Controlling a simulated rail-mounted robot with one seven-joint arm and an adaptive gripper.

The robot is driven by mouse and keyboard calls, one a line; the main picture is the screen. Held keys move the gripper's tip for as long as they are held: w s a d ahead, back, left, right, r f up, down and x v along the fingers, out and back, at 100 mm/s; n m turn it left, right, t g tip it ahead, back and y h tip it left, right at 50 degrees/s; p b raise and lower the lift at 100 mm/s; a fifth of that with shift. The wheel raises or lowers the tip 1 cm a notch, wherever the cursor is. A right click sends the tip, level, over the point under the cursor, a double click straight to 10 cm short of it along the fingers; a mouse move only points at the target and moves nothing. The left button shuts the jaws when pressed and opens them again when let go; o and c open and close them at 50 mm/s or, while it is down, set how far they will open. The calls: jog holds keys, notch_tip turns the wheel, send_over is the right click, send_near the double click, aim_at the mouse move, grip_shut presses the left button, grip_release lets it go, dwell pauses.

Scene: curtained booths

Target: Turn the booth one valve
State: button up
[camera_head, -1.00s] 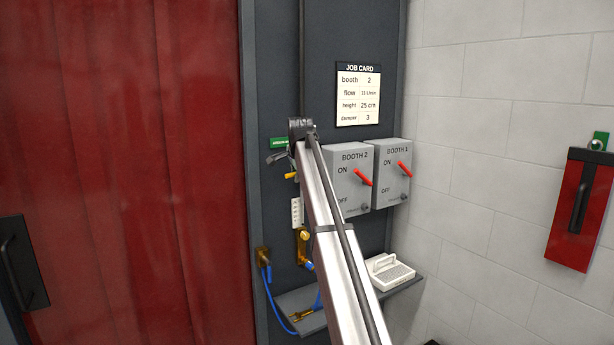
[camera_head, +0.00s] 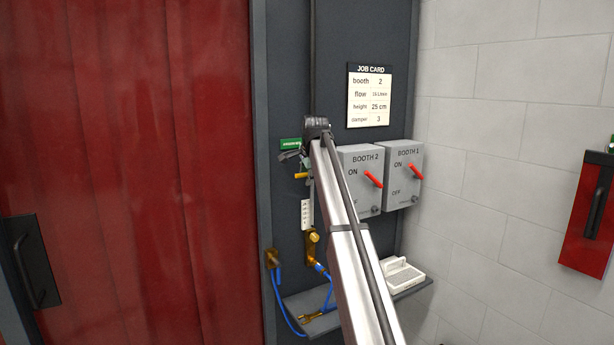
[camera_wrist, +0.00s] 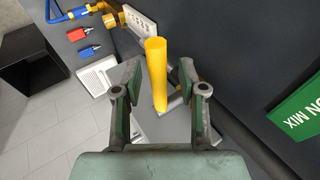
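A yellow valve handle (camera_head: 301,175) sticks out from the dark panel below the green label (camera_head: 290,144). In the wrist view the handle (camera_wrist: 156,70) is a plain yellow bar between the two fingers of my gripper (camera_wrist: 159,82). The fingers are open, with a visible gap on each side, and do not appear to touch it. In the head view my gripper (camera_head: 291,157) is small at the arm's end, close to the handle and partly hidden by the arm. No booth number is readable on this valve.
Grey switch boxes, BOOTH 2 (camera_head: 361,159) and BOOTH 1 (camera_head: 404,155), stand right of my arm. Below are a white flowmeter (camera_head: 307,214), brass fittings (camera_head: 313,241), a blue hose (camera_head: 280,300) and a shelf (camera_head: 415,287). A red curtain (camera_head: 150,150) hangs left.

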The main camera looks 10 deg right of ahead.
jog(key=shift+s+r, duration=0.1)
jog(key=v, duration=1.1)
jog(key=shift+s+r, duration=0.25)
jog(key=shift+r, duration=0.05)
